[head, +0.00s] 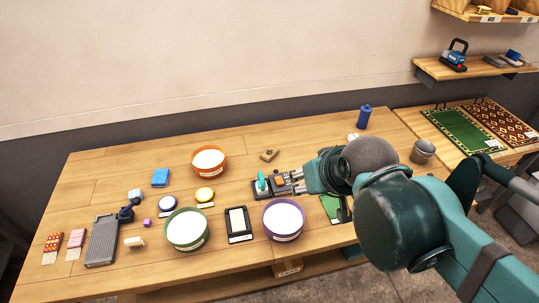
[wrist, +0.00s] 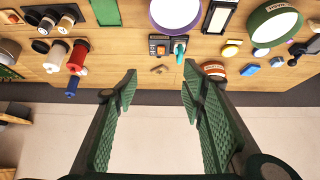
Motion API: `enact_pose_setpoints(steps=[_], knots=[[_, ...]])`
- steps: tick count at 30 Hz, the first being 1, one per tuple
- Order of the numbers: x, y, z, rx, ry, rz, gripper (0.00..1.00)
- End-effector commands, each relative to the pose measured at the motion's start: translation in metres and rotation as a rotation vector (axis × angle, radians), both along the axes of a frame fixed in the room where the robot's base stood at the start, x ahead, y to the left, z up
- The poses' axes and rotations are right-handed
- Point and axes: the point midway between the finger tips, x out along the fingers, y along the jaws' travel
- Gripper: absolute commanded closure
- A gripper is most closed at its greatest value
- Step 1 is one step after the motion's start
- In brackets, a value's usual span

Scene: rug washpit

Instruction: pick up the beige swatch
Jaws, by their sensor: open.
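I cannot surely pick out a beige swatch. A small tan-beige piece (head: 269,155) lies near the back of the table, right of the orange bowl; it also shows in the wrist view (wrist: 160,69), just beyond the fingertips. A small cream piece (head: 134,242) lies at the front left; its kind is unclear. Two fringed swatches, one red patterned (head: 53,245) and one pink (head: 76,240), lie at the far left. My gripper (head: 289,183) is open and empty, as the wrist view shows (wrist: 160,84). It is over the table beside the black-and-orange device.
A blue bottle (head: 363,118) is at the back right. The back-left table area is clear.

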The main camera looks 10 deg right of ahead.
Motion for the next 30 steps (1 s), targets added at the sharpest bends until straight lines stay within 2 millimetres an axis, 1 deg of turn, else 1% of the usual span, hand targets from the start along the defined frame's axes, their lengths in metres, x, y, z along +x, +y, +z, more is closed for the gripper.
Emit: enact_pose_setpoints(steps=[3,5,19,26,30], knots=[[0.000,0.000,0.000,0.000,0.000,0.000,0.58],[0.000,0.000,0.000,0.000,0.000,0.000,0.50],[0.003,0.000,0.001,0.003,0.005,-0.005,0.50],[0.019,0.000,0.008,0.022,0.027,-0.031,0.50],[0.035,0.000,0.014,0.040,0.050,-0.059,0.50]])
